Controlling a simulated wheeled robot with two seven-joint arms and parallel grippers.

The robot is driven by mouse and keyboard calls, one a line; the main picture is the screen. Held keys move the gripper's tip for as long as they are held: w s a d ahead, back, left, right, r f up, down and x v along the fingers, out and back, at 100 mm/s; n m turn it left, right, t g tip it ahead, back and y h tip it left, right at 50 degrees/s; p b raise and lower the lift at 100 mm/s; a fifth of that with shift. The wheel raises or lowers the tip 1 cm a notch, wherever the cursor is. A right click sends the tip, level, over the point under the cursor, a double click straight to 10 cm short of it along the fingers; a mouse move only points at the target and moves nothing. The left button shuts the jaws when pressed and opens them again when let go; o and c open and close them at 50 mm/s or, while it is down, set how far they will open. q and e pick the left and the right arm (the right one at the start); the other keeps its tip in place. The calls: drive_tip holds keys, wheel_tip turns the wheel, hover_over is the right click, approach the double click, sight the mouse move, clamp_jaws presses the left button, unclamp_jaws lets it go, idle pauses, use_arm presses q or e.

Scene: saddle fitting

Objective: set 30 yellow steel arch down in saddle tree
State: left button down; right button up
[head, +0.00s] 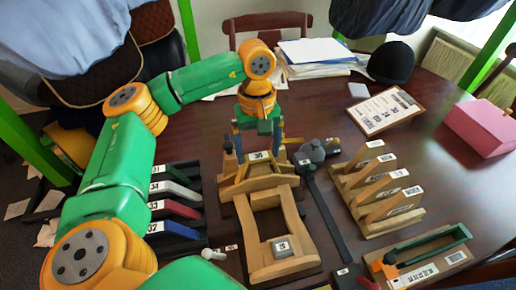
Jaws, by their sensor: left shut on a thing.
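The yellow steel arch (259,156) carries a white label reading 30. My left gripper (258,148) points down from above and is shut on the arch, with a finger at each side. The arch is at the far end of the wooden saddle tree (281,270), over its cross part. I cannot tell whether the arch touches the wood or hangs just above it. The saddle tree lies in the middle of the table with its long rails toward me, and a small labelled block (282,246) sits at its near end. My right gripper is not in view.
A rack of coloured labelled arches (176,207) stands left of the tree, partly behind my left arm. A wooden rack (378,222) with several labelled pieces stands right. A dark bar (327,212) and grey tool (312,151) lie between. A pink box (481,127) and clipboard (385,110) lie farther right.

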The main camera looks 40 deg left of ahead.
use_arm(q)
drive_tip(key=shift+f+b, duration=0.55)
drive_tip(key=shift+f, duration=0.2)
idle(0.8)
unclamp_jaws()
drive_tip(key=shift+r, duration=0.1)
drive_tip(key=shift+r+p, duration=2.2)
drive_tip(key=shift+r, duration=0.25)
wheel_tip(320, 180, up, 3)
drive_tip(key=p, duration=0.3)
drive_tip(key=shift+r, duration=0.1)
